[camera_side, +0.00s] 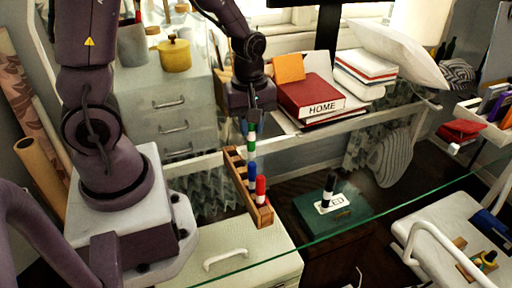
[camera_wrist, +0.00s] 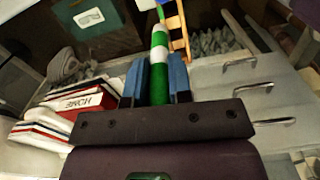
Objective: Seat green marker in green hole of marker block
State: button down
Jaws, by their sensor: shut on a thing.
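My gripper (camera_side: 252,115) is shut on the green marker (camera_side: 251,140), which has a white band and hangs about upright below the fingers. In the wrist view the green marker (camera_wrist: 159,62) stands between the two blue fingers (camera_wrist: 160,80). The wooden marker block (camera_side: 238,172) is a long narrow rack below my gripper; it also shows in the wrist view (camera_wrist: 179,40), right of the marker's tip. A blue marker (camera_side: 252,174) and a red marker (camera_side: 260,189) stand in the block. The green marker's lower end appears just above the blue marker; I cannot tell its distance from any hole.
A glass top with a visible edge (camera_side: 330,222) surrounds the block. A dark green box (camera_side: 345,215) with a label and a black upright object (camera_side: 329,187) stands to the right. A red "HOME" book (camera_side: 310,97) and stacked books (camera_side: 365,65) lie behind.

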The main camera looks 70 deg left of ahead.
aim_at(243, 161)
jog(key=shift+s+f+n, duration=0.3)
jog(key=shift+f+n, duration=0.15)
jog(key=shift+f, duration=1.2)
jog(key=shift+s+f+n, duration=0.35)
jog(key=shift+f+n, duration=0.15)
jog(key=shift+f, duration=1.1)
jog(key=shift+s+f+n, duration=0.3)
jog(key=shift+f+n, duration=0.15)
jog(key=shift+f, duration=1.2)
jog(key=c, duration=1)
grip_release()
jog(key=shift+w, duration=0.15)
jog(key=shift+c, duration=0.2)
jog(key=s+d+r+m+t, duration=0.1)
jog(key=s+r+m+t, duration=0.1)
jog(key=r+m, duration=0.4)
jog(key=s+d+r+m+t, duration=0.1)
jog(key=s+d+r+m, duration=0.1)
jog(key=r+m, duration=0.5)
jog(key=s+d+r+m+t, duration=0.2)
jog(key=r+m, duration=0.4)
jog(key=r, duration=0.8)
jog(key=shift+d+r+m+t, duration=0.25)
jog(key=shift+r+m+t, duration=0.05)
jog(key=shift+r, duration=0.1)
